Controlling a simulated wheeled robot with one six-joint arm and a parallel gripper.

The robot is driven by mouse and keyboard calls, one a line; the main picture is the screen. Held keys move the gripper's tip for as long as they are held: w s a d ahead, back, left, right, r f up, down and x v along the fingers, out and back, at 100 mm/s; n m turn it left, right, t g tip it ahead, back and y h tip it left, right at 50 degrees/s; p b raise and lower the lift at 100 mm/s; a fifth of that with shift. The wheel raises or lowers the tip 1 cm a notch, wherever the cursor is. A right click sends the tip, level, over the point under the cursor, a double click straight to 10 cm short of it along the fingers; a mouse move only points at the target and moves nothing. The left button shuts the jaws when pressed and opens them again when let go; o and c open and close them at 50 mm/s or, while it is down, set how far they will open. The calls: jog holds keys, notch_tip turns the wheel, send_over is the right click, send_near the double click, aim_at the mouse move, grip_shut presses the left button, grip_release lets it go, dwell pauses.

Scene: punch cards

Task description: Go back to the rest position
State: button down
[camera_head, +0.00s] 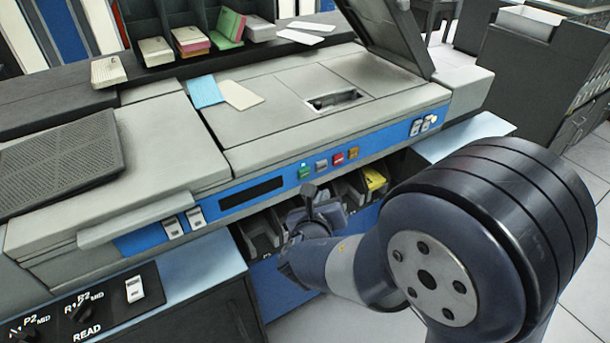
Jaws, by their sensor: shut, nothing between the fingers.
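My arm reaches in from the right, its large dark joint filling the lower right. My gripper (311,194) is at the far end of the arm, in front of the row of pockets under the blue control strip. It is small in view and partly hidden by my own wrist. It looks shut, with nothing seen in it. It appears just below the coloured buttons; whether it touches the machine I cannot tell.
The grey card machine (290,95) fills the middle, with a blue card (205,92) and a cream card (241,95) on top. A yellow card stack (374,179) sits in a right pocket. Card decks (190,39) stand behind. A dark cabinet (545,70) stands right.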

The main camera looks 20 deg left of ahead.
jog(key=shift+a, duration=0.1)
dwell(0.5)
jog(key=shift+s+d, duration=0.65)
jog(key=shift+d, duration=0.15)
jog(key=shift+s+d, duration=0.6)
jog(key=shift+d, duration=0.2)
